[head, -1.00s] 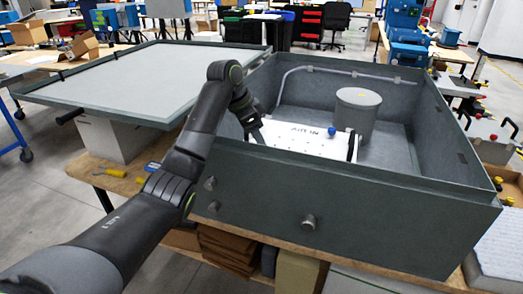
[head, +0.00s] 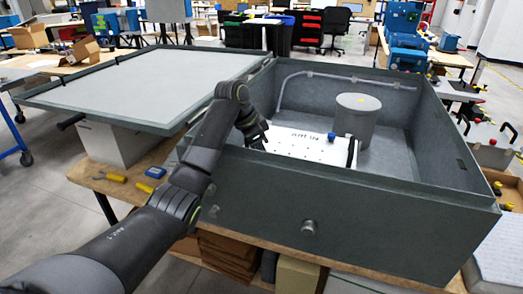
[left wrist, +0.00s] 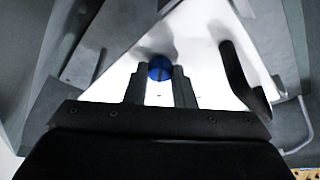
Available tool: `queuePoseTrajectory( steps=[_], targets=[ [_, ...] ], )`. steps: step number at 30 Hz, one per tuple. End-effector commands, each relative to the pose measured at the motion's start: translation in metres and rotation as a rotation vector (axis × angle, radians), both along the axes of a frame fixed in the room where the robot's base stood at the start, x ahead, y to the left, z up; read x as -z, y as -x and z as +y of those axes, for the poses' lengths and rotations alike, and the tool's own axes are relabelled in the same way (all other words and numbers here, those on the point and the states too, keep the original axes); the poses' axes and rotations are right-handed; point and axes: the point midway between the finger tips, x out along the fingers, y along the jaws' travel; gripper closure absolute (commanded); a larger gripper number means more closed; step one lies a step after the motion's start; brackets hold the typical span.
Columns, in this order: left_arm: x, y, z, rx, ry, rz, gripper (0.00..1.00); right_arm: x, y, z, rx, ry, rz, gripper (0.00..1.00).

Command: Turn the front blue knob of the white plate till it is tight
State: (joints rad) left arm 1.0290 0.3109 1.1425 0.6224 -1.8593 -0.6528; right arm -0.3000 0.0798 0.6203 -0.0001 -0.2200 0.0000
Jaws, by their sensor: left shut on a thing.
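The white plate (head: 300,146) lies inside the grey open case, with small dark holes and lettering on it. My left gripper (left wrist: 160,74) is at the plate's left part and is shut on a blue knob (left wrist: 160,67), which shows between its fingertips. In the head view the left gripper (head: 260,143) hides this knob. Another blue knob (head: 331,135) stands on the plate's far right part, apart from the gripper. A black handle (head: 351,153) stands at the plate's right edge. My right gripper is not in view.
The grey case (head: 385,220) has raised walls around the plate. A grey cylinder (head: 357,117) stands behind the plate. The large lid (head: 150,85) lies open at the left. A yellow-handled tool (head: 110,177) lies on the bench.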

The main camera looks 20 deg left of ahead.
Motion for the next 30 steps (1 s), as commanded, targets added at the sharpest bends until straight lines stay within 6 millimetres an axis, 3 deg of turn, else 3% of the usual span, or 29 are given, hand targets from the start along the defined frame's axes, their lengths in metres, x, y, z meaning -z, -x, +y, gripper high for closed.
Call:
queuePoseTrajectory(
  steps=[11, 21, 30],
  targets=[
    [-0.004, -0.001, 0.0, 0.091, 0.002, 0.002, 1.0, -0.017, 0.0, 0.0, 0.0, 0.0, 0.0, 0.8],
    [-0.004, -0.003, 0.001, 0.35, 0.002, 0.001, 1.0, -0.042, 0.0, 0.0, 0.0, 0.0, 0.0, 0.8],
    [-0.001, -0.004, 0.001, 0.564, 0.001, 0.0, 1.0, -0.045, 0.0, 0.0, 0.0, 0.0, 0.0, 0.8]
  ],
)
